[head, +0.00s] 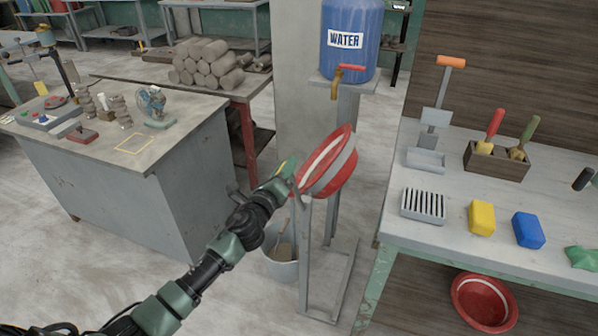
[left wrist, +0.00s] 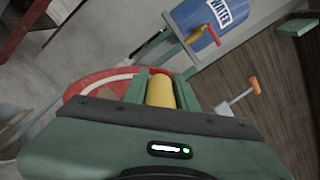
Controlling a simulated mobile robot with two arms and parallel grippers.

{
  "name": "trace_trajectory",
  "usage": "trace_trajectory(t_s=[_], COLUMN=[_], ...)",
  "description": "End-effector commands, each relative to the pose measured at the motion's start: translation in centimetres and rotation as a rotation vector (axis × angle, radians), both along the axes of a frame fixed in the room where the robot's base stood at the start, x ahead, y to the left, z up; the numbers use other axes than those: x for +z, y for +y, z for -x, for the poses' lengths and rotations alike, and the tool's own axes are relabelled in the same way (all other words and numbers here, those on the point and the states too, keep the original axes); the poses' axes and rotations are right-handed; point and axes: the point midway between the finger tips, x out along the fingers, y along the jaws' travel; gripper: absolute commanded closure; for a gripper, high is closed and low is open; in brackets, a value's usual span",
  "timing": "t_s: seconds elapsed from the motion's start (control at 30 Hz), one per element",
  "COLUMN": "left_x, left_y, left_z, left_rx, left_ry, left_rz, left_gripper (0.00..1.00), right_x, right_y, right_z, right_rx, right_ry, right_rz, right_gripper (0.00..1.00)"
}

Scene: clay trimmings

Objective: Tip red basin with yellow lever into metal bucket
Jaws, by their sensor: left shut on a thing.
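The red basin (head: 338,172) with white bands hangs tilted in a grey metal stand (head: 304,255), its rim raised on the right side. Its red rim also shows in the left wrist view (left wrist: 75,88). The yellow lever (left wrist: 160,92) sits between the fingers of my left gripper (head: 285,170), which is shut on it at the basin's left side. The metal bucket (head: 283,268) stands on the floor below and left of the basin. It is partly hidden by my arm and the stand, and something brown shows inside it. My right gripper is not in view.
A blue water barrel (head: 350,40) with a red-handled tap stands behind the basin. A workbench (head: 395,232) with tools, sponges and a rack is on the right, with another red basin (head: 484,302) below. A grey cabinet (head: 160,190) stands left. Floor at front left is clear.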

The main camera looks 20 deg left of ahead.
Motion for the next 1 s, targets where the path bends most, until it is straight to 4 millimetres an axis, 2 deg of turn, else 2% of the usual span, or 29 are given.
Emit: trace_trajectory(t_s=[0.23, 0.27, 0.33, 0.7, 0.77, 1.0], left_x=[-0.2, -0.2, -0.2, -0.2, -0.2, -0.3], left_y=[-0.1, -0.1, -0.1, 0.0, 0.0, -0.1], left_z=[0.0, 0.0, 0.0, 0.4, 1.0, 5.1], left_rx=[-0.003, -0.004, -0.003, -0.001, -0.002, -0.003], left_ry=[0.002, 0.003, 0.002, 0.003, 0.002, 0.004], left_rz=[0.005, 0.005, 0.004, 0.001, 0.001, 0.001], left_gripper=[1.0, 0.7, 0.51, 0.51, 0.51, 0.51], right_x=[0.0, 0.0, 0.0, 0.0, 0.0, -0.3], right_y=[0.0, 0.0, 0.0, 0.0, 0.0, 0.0], right_z=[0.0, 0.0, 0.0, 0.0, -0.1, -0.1], right_rx=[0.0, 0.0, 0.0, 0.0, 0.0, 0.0], right_ry=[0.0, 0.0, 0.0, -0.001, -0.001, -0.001], right_rz=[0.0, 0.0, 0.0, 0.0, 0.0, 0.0], right_gripper=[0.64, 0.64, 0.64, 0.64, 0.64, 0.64])
